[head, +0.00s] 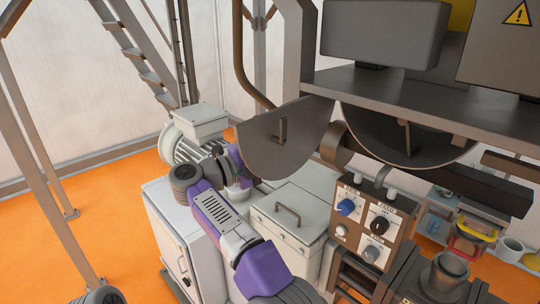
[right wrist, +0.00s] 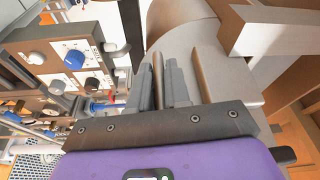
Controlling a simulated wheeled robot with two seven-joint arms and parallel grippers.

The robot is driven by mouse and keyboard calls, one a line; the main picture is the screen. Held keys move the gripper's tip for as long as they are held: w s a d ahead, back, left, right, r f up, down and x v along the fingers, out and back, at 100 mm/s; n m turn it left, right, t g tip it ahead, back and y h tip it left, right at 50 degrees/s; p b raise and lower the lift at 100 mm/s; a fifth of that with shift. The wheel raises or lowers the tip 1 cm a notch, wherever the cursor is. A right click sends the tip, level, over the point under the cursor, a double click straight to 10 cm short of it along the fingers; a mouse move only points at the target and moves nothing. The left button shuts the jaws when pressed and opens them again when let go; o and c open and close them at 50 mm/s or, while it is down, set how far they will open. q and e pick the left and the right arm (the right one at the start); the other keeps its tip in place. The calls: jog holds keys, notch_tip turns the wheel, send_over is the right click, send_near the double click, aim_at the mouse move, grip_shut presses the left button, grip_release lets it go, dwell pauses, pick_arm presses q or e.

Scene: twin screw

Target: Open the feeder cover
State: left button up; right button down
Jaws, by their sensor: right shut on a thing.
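The feeder cover (head: 300,150) is a grey half-round plate with a small upright handle (head: 282,130) on its facing side. It hangs tilted below the machine's dark body in the head view. My right gripper (head: 240,166) is at its left edge, and the fingertips are partly hidden behind it. In the right wrist view, the two grey fingers (right wrist: 160,78) are close together against a broad grey plate (right wrist: 225,72). My left gripper is not in view.
A second half-round part (head: 440,145) with a handle sits to the right. A control panel (head: 366,222) with knobs stands below. A motor (head: 200,132) and a white cabinet (head: 165,235) are at left. A dark beam (head: 440,180) runs right. Orange floor lies open at far left.

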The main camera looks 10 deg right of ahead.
jog(key=shift+r, duration=0.1)
dwell(0.4)
jog(key=c, duration=1.2)
grip_release()
jog(key=shift+d, duration=0.15)
jog(key=shift+o, duration=0.2)
